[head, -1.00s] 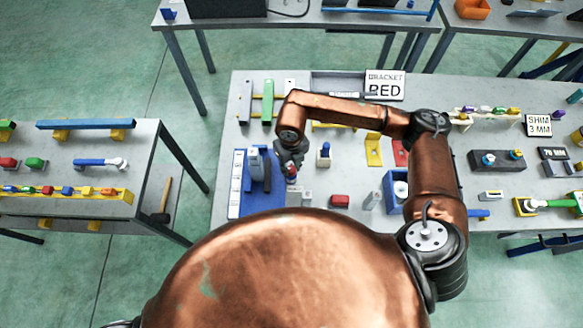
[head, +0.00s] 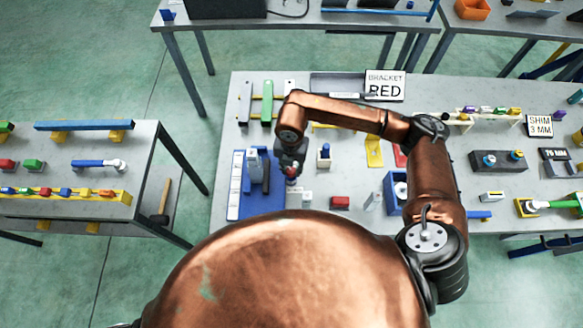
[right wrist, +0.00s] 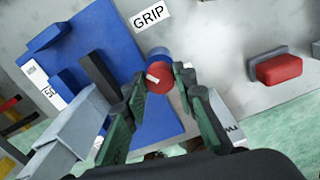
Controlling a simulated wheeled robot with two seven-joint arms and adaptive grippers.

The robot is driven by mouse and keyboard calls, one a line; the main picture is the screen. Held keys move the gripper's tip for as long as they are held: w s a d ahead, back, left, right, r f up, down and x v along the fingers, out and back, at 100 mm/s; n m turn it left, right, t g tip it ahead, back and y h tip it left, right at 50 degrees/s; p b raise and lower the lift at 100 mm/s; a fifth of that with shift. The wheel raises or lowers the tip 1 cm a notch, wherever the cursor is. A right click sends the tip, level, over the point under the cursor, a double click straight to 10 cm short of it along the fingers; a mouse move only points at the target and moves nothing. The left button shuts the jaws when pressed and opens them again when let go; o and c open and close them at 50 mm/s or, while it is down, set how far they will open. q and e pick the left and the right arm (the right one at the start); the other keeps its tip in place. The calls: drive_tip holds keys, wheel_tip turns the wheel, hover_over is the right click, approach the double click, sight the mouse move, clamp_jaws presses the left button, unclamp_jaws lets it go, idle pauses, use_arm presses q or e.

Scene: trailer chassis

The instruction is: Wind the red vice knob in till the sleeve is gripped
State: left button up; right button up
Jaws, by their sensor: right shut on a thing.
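The red vice knob (right wrist: 159,79), with a white mark on its top, sits between the two green-padded fingers of my right gripper (right wrist: 163,95) in the right wrist view. The gripper is shut on it. In the head view my right gripper (head: 291,168) reaches down at the right side of the blue base plate (head: 240,210), and the red knob shows only as a small patch. A pale grey block (right wrist: 72,137) and a dark upright bar (right wrist: 97,76) stand on the blue plate. I cannot make out the sleeve or its contact with the jaws. My left gripper is out of view.
A "GRIP" label (right wrist: 149,16) lies by the blue plate. A red block (right wrist: 279,68) stands to the right, with bare tabletop between. A small post with a blue top (head: 324,155) stands close to the right gripper. My rounded body hides the table's front edge.

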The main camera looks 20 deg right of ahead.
sight(291, 170)
idle(0.3)
drive_tip(key=o, duration=1.2)
drive_tip(key=shift+c, duration=0.2)
wheel_tip(291, 170, up, 12)
